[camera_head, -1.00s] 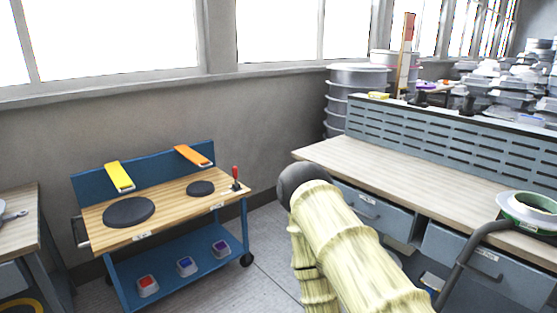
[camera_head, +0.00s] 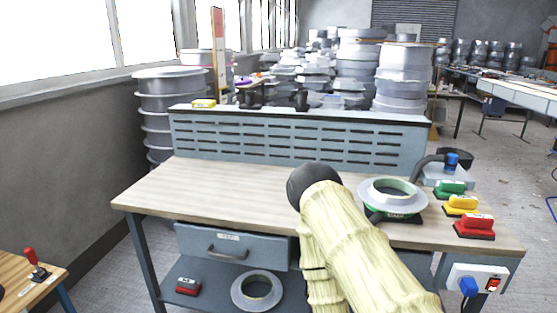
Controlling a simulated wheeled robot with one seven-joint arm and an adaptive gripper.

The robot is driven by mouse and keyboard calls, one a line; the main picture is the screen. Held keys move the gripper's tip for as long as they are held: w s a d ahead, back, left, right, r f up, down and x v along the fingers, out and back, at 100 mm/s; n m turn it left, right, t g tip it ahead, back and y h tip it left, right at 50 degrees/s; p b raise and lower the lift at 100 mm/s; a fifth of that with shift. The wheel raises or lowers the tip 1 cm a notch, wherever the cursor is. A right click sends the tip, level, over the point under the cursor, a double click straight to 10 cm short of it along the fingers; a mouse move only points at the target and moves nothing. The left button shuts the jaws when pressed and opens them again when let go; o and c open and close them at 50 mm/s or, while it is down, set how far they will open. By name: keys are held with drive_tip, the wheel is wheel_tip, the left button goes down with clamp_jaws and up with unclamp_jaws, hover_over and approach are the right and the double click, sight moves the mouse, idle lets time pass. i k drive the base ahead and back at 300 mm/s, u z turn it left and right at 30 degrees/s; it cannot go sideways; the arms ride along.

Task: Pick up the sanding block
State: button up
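Block-like tools with coloured tops and dark or coloured bases lie at the right end of the workbench (camera_head: 215,190): a red block (camera_head: 474,226), a yellow block (camera_head: 460,206) and a green block (camera_head: 449,189). Another red block (camera_head: 188,286) lies on the shelf under the bench. I cannot tell which of them is the sanding block. My arm, in a pale yellow ribbed cover with a dark rounded joint, crosses the middle of the view in front of the bench. My gripper is not in view.
A ring-shaped mould (camera_head: 392,198) sits on the bench beside my arm; another ring (camera_head: 257,290) lies below. The left half of the benchtop is clear. A slotted back panel (camera_head: 300,140) edges it, and a socket box (camera_head: 478,280) hangs at the right front.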

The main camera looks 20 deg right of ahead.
sight(472, 226)
drive_tip(key=z, duration=0.9)
drive_tip(key=i, duration=0.75)
drive_tip(key=z, duration=0.7)
